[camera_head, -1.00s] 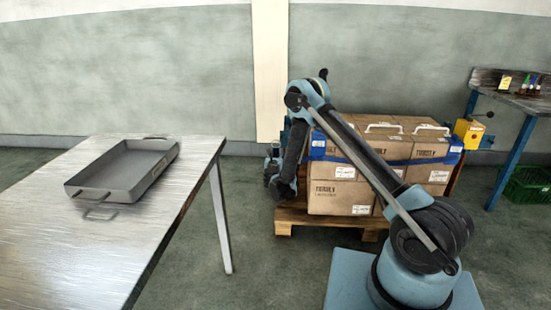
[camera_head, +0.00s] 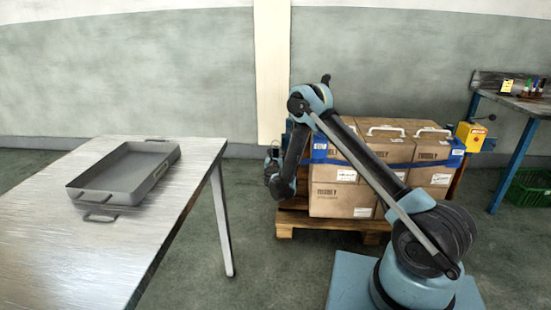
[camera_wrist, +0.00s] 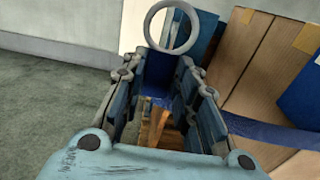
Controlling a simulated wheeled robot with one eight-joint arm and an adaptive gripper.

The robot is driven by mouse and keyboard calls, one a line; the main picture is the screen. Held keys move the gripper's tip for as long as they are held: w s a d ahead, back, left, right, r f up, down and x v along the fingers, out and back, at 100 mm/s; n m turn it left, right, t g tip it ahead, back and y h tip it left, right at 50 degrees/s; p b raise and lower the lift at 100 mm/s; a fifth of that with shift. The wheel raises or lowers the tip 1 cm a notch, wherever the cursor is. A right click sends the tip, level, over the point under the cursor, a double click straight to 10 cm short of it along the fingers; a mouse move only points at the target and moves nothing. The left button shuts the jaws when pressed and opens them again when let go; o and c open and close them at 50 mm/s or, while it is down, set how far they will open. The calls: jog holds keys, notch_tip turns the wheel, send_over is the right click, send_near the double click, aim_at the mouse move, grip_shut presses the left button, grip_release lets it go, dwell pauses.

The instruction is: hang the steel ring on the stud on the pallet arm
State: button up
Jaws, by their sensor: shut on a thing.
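The steel ring (camera_wrist: 149,32) is a plain grey hoop at the top of the wrist view, facing the camera, its upper edge near the frame's top. My gripper (camera_wrist: 158,65) is shut on the ring's lower part, between the two fingertips. The exact contact is hard to see. In the head view my gripper (camera_head: 271,170) hangs low at the left side of the loaded pallet (camera_head: 292,217). The ring cannot be made out there. A pale and blue upright part stands behind the ring in the wrist view. I cannot make out the stud on the pallet arm.
Cardboard boxes (camera_head: 337,203) with a blue strap stand on the pallet, close to the right of my gripper. A metal table (camera_head: 40,240) with a grey tray (camera_head: 100,182) is at the left. A workbench (camera_head: 525,105) is at the right. Floor between table and pallet is clear.

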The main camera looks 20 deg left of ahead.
jog(key=w+d+f, duration=0.1)
jog(key=w+d, duration=0.1)
jog(key=w, duration=0.7)
jog(key=shift+w+f, duration=0.15)
jog(key=shift+f, duration=0.15)
dwell(1.4)
jog(key=shift+d+f, duration=0.1)
dwell(0.6)
jog(key=o, duration=1.1)
jog(key=shift+c, duration=0.2)
